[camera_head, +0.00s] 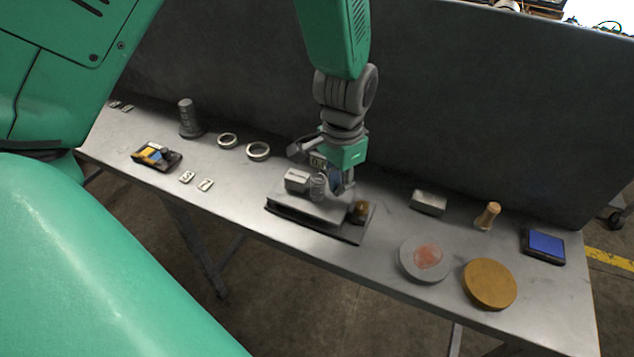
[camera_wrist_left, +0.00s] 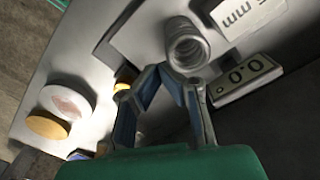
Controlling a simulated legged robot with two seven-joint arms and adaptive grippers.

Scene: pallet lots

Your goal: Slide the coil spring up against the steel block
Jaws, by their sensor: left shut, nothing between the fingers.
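The coil spring (camera_head: 319,186) stands upright on a grey plate (camera_head: 325,209) at the middle of the bench. The steel block (camera_head: 297,180) sits just left of it on the same plate. In the wrist view the spring (camera_wrist_left: 187,45) is beside the pale block marked "mm" (camera_wrist_left: 245,17); I cannot tell if they touch. My left gripper (camera_head: 335,188) is shut and empty, at the right and rear side of the spring. In the wrist view its fingertips (camera_wrist_left: 168,76) are close against the spring's near side; contact is unclear. My right gripper is not in view.
A readout showing 0.0 (camera_wrist_left: 245,78) stands close behind the block. A brass knob (camera_head: 361,209) is at the plate's right end. Rings (camera_head: 258,151) lie to the left. Another metal block (camera_head: 428,201) and round discs (camera_head: 489,284) lie right. A dark panel (camera_head: 480,130) rises behind.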

